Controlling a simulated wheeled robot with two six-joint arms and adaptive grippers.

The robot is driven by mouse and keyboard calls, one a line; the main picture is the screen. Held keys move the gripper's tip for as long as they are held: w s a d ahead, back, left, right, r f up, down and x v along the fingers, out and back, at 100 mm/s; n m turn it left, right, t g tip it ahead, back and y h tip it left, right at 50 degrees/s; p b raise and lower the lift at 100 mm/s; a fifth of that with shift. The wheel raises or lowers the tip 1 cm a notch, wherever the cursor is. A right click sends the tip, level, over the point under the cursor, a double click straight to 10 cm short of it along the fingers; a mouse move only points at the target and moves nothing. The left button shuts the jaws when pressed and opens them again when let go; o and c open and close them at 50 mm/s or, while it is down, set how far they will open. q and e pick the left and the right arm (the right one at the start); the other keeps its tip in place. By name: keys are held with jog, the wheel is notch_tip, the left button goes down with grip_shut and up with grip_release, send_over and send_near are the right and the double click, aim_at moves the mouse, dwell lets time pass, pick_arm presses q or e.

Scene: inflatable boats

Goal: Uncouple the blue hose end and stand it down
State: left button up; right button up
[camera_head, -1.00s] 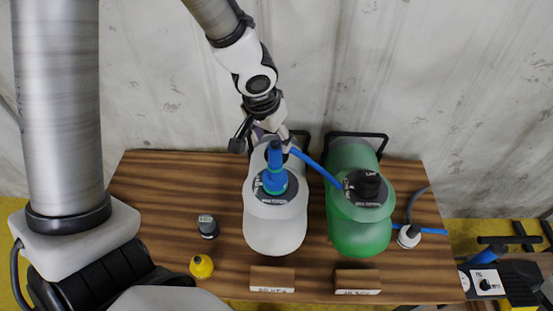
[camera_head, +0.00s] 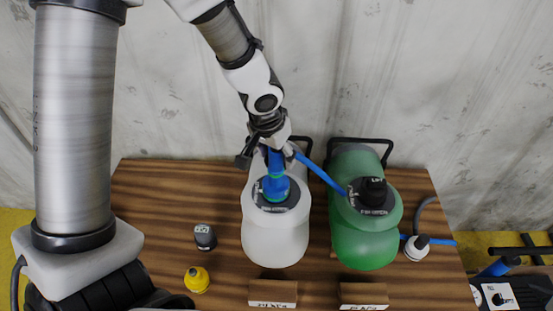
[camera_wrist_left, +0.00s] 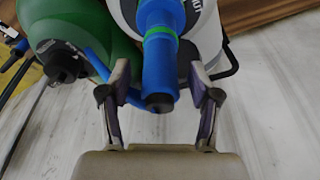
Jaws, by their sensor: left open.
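The blue hose end (camera_head: 276,183) stands upright on the dark round top of the white tank (camera_head: 275,239). It has a green ring, and in the left wrist view the hose end (camera_wrist_left: 158,62) points toward my gripper. The blue hose (camera_head: 322,174) runs from its upper part toward the green tank (camera_head: 365,247). My left gripper (camera_head: 271,151) is at the hose end's upper part. In the left wrist view its open fingers (camera_wrist_left: 160,88) stand on either side of the hose end, with gaps visible. My right gripper is not in view.
A black-capped green tank stands right of the white one. A small grey cap (camera_head: 205,238) and a yellow cap (camera_head: 197,280) stand left on the wooden table (camera_head: 160,190). A white fitting (camera_head: 416,251) is at right. Two labelled wooden blocks (camera_head: 272,291) (camera_head: 364,294) sit in front.

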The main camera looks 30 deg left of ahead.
pick_arm(q)
grip_shut()
jog(key=shift+r, duration=0.25)
jog(key=shift+r+p, duration=0.3)
jog(key=shift+p, duration=0.15)
jog(key=shift+r, duration=0.25)
dwell(0.3)
jog(key=p+v, duration=0.2)
jog(key=shift+w+r+p, duration=0.25)
jog(key=shift+r+p, duration=0.15)
jog(key=shift+f, duration=0.1)
